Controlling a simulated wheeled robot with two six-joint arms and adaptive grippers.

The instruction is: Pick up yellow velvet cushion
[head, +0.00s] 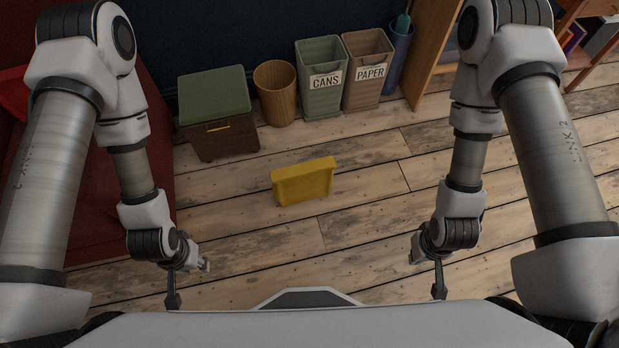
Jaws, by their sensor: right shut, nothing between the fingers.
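The yellow velvet cushion (303,182) lies on the wooden floor near the middle of the head view, ahead of my base. It looks like a boxy yellow block with a raised upper edge. My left gripper (173,300) hangs low at the left, nearer to me than the cushion and apart from it. I cannot tell whether its fingers are open or shut. My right gripper (439,291) hangs low at the right, also nearer to me and apart from the cushion. It is shut and empty.
Behind the cushion stand a green-topped storage box (216,115), a round wooden bin (275,92), a CANS bin (321,80) and a PAPER bin (367,70). A red sofa (120,210) is at the left. The floor (370,240) around the cushion is clear.

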